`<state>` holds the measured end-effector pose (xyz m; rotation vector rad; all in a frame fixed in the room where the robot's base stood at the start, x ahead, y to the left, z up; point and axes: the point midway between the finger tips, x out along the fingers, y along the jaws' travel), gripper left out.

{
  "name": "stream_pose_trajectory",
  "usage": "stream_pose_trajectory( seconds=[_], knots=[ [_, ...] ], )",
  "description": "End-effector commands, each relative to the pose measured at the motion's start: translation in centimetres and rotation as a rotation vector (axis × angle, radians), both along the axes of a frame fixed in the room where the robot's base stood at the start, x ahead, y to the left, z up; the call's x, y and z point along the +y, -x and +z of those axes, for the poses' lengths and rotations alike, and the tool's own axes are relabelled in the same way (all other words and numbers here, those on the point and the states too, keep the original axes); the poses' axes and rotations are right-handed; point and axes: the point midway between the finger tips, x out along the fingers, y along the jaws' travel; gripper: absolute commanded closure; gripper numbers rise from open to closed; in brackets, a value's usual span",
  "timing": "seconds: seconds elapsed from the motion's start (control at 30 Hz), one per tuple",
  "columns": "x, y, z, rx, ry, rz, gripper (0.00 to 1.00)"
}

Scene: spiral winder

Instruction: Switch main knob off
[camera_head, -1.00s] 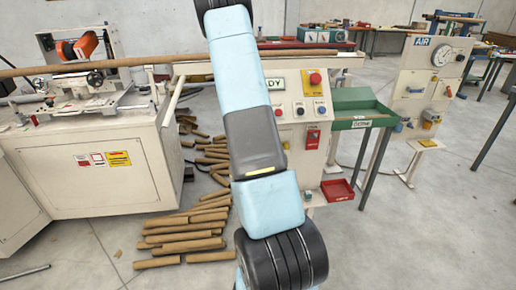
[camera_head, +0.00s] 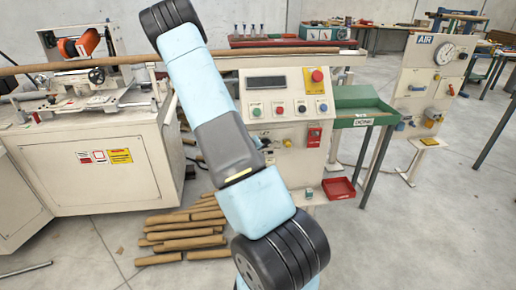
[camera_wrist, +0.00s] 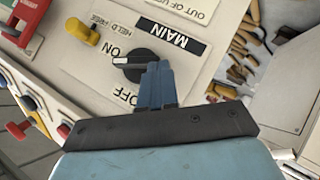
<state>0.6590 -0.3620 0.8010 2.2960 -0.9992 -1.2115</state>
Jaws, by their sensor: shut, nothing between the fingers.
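The main knob (camera_wrist: 138,65) is black and round with a white pointer mark, under a black MAIN label (camera_wrist: 171,37) in the wrist view. The lettering appears upside down there.
A yellow knob (camera_wrist: 84,32) sits beside the main knob. The control panel (camera_head: 320,168) carries coloured buttons, a red emergency button (camera_head: 317,75) and a red switch box (camera_head: 314,137). A green tray (camera_head: 360,107) stands to its right. Cardboard tubes (camera_head: 185,243) lie on the floor.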

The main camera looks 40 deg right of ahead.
Motion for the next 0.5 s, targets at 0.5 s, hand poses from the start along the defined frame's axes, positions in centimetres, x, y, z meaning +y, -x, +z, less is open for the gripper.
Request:
stream_pose_trajectory(
  seconds=[0.5],
  knots=[
    [0.26,-0.15,-1.02,0.110,0.178,0.004,1.00]
  ],
)
